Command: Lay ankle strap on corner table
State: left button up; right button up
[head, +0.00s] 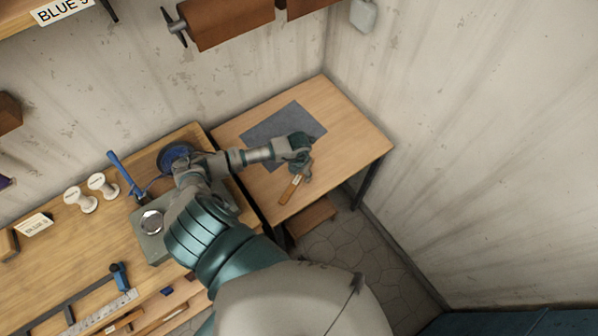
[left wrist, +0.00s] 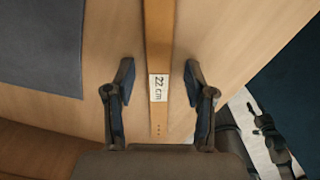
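The corner table (head: 352,138) is a light wooden table against the walls. The ankle strap (head: 291,188) is a narrow orange-brown strip over the table's near part, and it seems to lie flat on the wood. In the left wrist view the strap (left wrist: 159,50) runs between my fingers and bears a white "22 cm" label. My left gripper (head: 304,168) is over the table; in its wrist view the gripper (left wrist: 159,85) is open, with a gap on each side of the strap. The strap's far end is out of the wrist view. My right gripper is not in view.
A dark grey mat (head: 270,131) covers the table's back left part, left of the strap in the wrist view (left wrist: 40,45). The table's right side is bare. A workbench (head: 60,255) with spools (head: 103,186), a blue-handled tool and rulers adjoins on the left.

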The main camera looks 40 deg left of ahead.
pick_arm(q)
jog(key=shift+a+f, duration=0.1)
jog(key=shift+a, duration=0.3)
jog(key=shift+a+r, duration=0.15)
jog(key=shift+r, duration=0.35)
jog(key=shift+a+r, duration=0.15)
jog(key=shift+r, duration=0.35)
notch_tip(320, 180, up, 11)
jog(key=shift+s+d+f+b, duration=0.2)
jog(key=shift+d+b, duration=0.05)
jog(key=shift+b, duration=0.1)
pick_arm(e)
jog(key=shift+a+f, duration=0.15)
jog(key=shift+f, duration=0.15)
pick_arm(q)
jog(key=shift+a, duration=0.1)
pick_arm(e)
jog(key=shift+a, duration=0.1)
